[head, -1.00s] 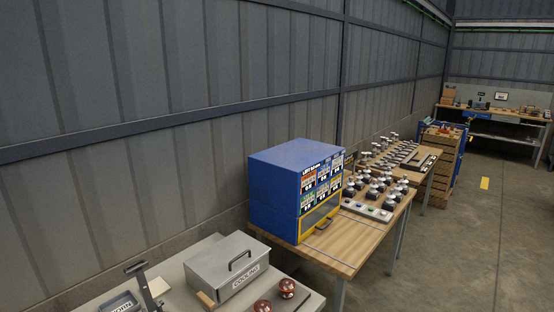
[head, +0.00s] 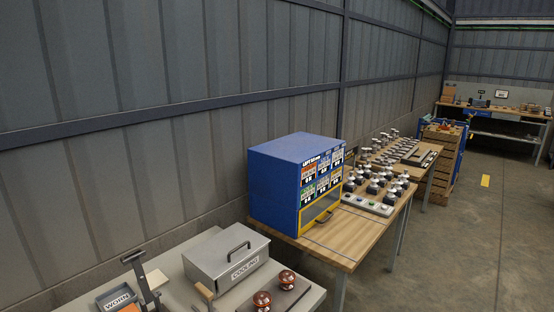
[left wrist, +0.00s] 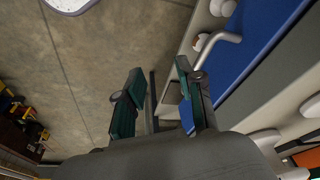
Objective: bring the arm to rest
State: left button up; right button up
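My left gripper (left wrist: 160,75) shows in the left wrist view with its two dark green fingers apart and nothing between them. Concrete floor lies behind the fingers, and a blue panel (left wrist: 262,45) with a pale bar handle (left wrist: 215,42) is to their right. Any contact with the panel or handle cannot be told. Neither gripper shows in the head view, and my right gripper is in no frame.
A grey bench (head: 205,246) at lower left holds a metal box (head: 225,262), a "WORN" tray (head: 117,298) and brown insulators (head: 262,299). A blue cabinet (head: 275,190) stands on a wooden table (head: 345,245) with several insulators. Floor (head: 450,260) at right is clear.

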pick_arm(q)
jog(key=s+a+f+g+b, duration=0.1)
jog(key=s+f+b, duration=0.25)
jog(key=f, duration=0.85)
jog(key=s+f+b, duration=0.2)
jog(key=s+f, duration=0.3)
jog(key=f, duration=0.7)
jog(key=s+a+f+b, duration=0.2)
jog(key=s+f+b, duration=0.1)
jog(key=s+f, duration=0.8)
jog(key=shift+a+g, duration=0.15)
jog(key=shift+g, duration=0.25)
